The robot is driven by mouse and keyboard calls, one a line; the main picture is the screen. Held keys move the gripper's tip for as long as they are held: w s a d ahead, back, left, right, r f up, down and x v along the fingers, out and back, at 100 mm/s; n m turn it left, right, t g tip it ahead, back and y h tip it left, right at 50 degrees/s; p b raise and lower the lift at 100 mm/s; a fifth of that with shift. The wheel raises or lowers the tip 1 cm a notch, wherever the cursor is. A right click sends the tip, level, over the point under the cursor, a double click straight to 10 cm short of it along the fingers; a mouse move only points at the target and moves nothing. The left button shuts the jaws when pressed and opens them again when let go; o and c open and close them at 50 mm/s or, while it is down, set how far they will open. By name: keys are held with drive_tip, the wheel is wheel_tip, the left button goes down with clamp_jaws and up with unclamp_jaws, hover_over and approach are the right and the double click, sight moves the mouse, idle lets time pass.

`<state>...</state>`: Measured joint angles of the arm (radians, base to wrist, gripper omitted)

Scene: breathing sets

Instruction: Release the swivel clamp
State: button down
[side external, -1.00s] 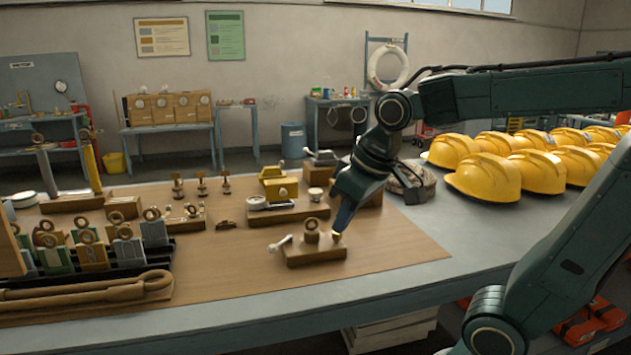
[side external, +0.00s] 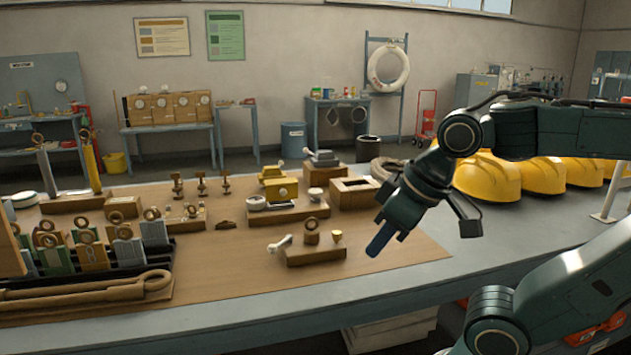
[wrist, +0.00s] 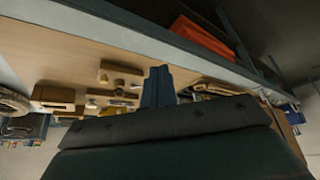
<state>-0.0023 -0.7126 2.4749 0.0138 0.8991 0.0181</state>
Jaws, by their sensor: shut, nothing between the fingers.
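A small wooden block (side external: 316,258) on the tan mat carries a silver lever (side external: 280,243) at its left end, a brown post with a ring on top (side external: 311,236) in the middle and a brass knob (side external: 337,237) at its right end. I cannot tell for sure which of these fittings is the swivel clamp. My gripper (side external: 374,248) hangs tilted above the mat to the right of the block, apart from it, with its narrow blue fingers shut and empty. In the wrist view my gripper (wrist: 158,74) points away, and a wooden block (wrist: 121,70) lies beside its fingertips.
Yellow helmets (side external: 490,178) stand at the back right behind my arm. A wooden box (side external: 354,192) and a coiled rope (side external: 386,168) sit behind the gripper. A dark rack of tagged plates (side external: 160,250) stands at left. The mat's front right is clear.

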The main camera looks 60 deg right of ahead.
drive_tip(key=w+d+m+g+h, duration=0.1)
drive_tip(key=w+m, duration=0.2)
drive_tip(key=w, duration=0.6)
drive_tip(key=w+d+f+m+g, duration=0.1)
drive_tip(key=w+d+m, duration=0.1)
drive_tip(key=w, duration=0.7)
drive_tip(key=shift+w+f+m+h, duration=0.2)
drive_tip(key=shift+w+m+h, duration=0.1)
drive_tip(key=shift+m+h, duration=0.1)
drive_tip(key=x, duration=0.9)
drive_tip(key=shift+s+f, duration=0.15)
drive_tip(key=shift+f, duration=0.2)
drive_tip(key=shift+w+d+f, duration=0.2)
drive_tip(key=shift+w+d, duration=0.15)
drive_tip(key=shift+w, duration=0.2)
drive_tip(key=shift+w+d+f, duration=0.2)
drive_tip(key=shift+w+d, duration=0.15)
drive_tip(key=shift+w, duration=0.25)
drive_tip(key=shift+w+d+f, duration=0.15)
drive_tip(key=shift+w+d, duration=0.2)
drive_tip(key=shift+w, duration=0.25)
